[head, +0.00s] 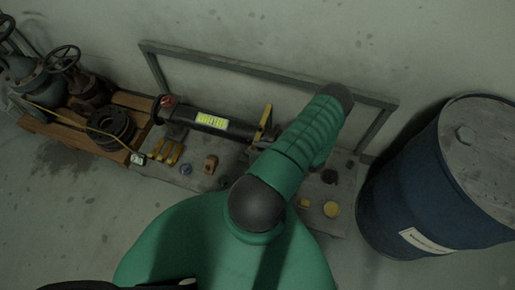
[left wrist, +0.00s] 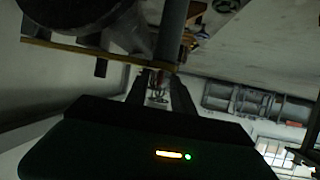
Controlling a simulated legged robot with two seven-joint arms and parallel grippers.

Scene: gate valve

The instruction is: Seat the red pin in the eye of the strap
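In the head view my green left arm covers the middle, and its gripper is hidden behind the arm. A yellow upright strap (head: 265,120) stands at the right end of the dark pipe (head: 180,112), close beside my arm. In the left wrist view the two dark fingers of my left gripper (left wrist: 158,76) stand apart, with something small and reddish between or just behind their tips. I cannot tell if this is the red pin or if it is held. A yellow bar (left wrist: 85,52) crosses just beyond the tips, near a large dark round body. The strap's eye is not clear. My right gripper is not in view.
The pipe lies on a low grey bench with a metal rail (head: 230,62) behind it. Yellow blocks (head: 166,152), a tan block (head: 210,164) and a yellow disc (head: 331,209) lie on the bench. A blue drum (head: 405,190) stands at right, a pallet (head: 75,143) with valves at left.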

